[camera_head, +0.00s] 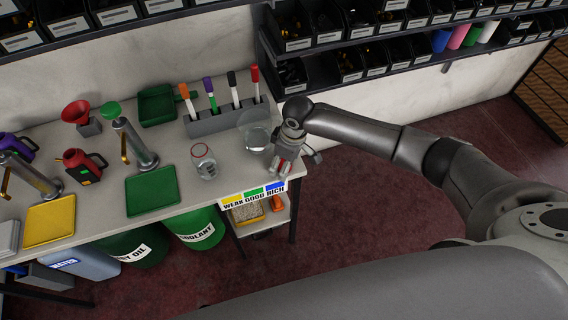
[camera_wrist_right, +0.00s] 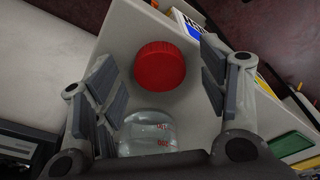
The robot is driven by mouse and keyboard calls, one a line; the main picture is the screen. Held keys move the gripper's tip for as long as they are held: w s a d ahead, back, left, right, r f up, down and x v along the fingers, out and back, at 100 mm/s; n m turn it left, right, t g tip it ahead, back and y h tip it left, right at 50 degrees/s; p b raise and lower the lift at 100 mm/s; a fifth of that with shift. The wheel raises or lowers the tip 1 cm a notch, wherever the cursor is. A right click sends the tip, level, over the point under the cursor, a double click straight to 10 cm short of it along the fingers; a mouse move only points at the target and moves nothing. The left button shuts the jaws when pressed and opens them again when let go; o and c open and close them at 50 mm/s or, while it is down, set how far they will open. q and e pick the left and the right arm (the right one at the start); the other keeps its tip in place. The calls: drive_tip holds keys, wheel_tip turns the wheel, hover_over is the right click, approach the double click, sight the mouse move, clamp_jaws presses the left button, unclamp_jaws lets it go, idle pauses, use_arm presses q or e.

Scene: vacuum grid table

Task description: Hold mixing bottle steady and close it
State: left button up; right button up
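A clear bottle (camera_head: 203,163) with a red ring around its top stands upright on the grey table, left of my right gripper; whether it holds liquid is unclear. A round red ribbed cap (camera_wrist_right: 160,65) lies on the tabletop near the front right corner. My right gripper (camera_head: 284,168) points down over that corner. In the right wrist view, its open fingers (camera_wrist_right: 158,85) stand on either side of the cap, with a gap on both sides. My left gripper is not in view.
A clear beaker (camera_head: 256,136) stands close behind my right gripper. Behind it is a grey rack (camera_head: 222,121) with several coloured markers. Green (camera_head: 152,190) and yellow (camera_head: 50,221) trays, pumps and a red can (camera_head: 82,163) fill the left. The table's right edge is close.

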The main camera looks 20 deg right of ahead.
sight(282, 163)
drive_tip(key=c, duration=0.6)
drive_tip(key=shift+r, duration=0.15)
drive_tip(key=shift+r, duration=0.3)
wheel_tip(282, 163, up, 2)
drive_tip(key=shift+w+r, duration=0.1)
drive_tip(key=s+a+r, duration=0.2)
drive_tip(key=s+r, duration=0.1)
drive_tip(key=s+a+r, duration=0.3)
drive_tip(key=s, duration=0.1)
drive_tip(key=s+a+r+b, duration=0.1)
drive_tip(key=s+a+r, duration=0.2)
drive_tip(key=s+r, duration=0.1)
drive_tip(key=shift+s+a, duration=0.1)
drive_tip(key=shift+s, duration=0.15)
